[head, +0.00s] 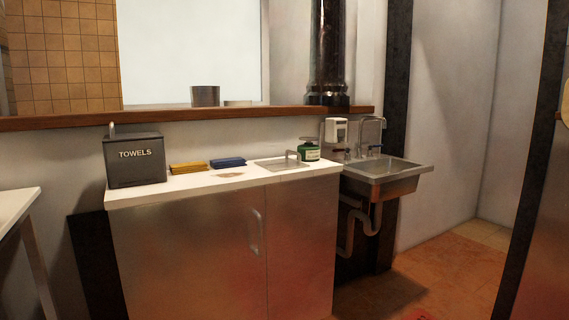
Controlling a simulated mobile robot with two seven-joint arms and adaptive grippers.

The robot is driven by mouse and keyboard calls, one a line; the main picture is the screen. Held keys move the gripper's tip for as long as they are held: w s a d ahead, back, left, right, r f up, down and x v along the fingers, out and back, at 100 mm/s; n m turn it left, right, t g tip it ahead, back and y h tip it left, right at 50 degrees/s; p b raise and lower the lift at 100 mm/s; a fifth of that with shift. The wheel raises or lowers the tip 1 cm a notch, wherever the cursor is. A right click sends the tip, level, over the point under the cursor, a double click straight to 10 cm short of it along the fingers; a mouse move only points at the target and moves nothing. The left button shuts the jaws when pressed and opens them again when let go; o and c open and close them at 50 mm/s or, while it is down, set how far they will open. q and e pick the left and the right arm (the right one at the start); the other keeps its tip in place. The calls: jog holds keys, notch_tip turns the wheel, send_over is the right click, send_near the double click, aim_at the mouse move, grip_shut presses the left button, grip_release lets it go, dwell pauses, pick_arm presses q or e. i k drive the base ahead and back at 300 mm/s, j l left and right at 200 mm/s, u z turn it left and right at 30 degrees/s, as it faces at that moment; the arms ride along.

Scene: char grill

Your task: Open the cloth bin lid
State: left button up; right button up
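A dark grey bin marked TOWELS (136,161) stands upright at the left end of the white countertop (190,183). Its lid (131,138) lies shut on top, and a light upright handle (112,130) shows at its back left. A folded yellow cloth (188,168) and a folded blue cloth (227,162) lie on the counter to the right of the bin. Neither of my grippers shows in the head view. The inside of the bin is hidden.
A steel wall sink (385,170) stands beyond. A wooden ledge (60,121) runs behind the bin.

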aim_at(284, 164)
jog(key=i+l, duration=0.15)
jog(key=i, duration=0.35)
jog(key=i+l, duration=0.15)
jog(key=i, duration=0.35)
jog(key=i+l, duration=0.9)
